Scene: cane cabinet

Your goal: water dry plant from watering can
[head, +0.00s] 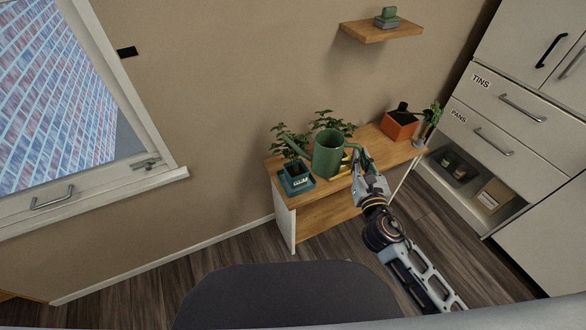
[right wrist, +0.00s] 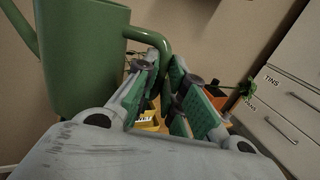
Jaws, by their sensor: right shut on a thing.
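The green watering can (head: 328,154) is over the left part of the wooden bench, its spout pointing left above the teal pot (head: 297,180). My right gripper (head: 360,167) is shut on the can's handle (right wrist: 152,38). The can's body fills the left of the right wrist view (right wrist: 80,60). It looks roughly upright; whether it clears the bench is hard to tell. The teal pot has a pale label and dark contents. Leafy plants (head: 331,122) show behind the can. I cannot tell which plant is the dry one. My left gripper is not in view.
An orange pot (head: 399,127) and a small leafy plant (head: 433,114) stand on the bench's (head: 375,137) right part. A yellow item (head: 344,170), partly hidden, is beside the can. White cabinets (head: 500,105) stand at right, a window (head: 70,100) at left, a small shelf (head: 381,31) above.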

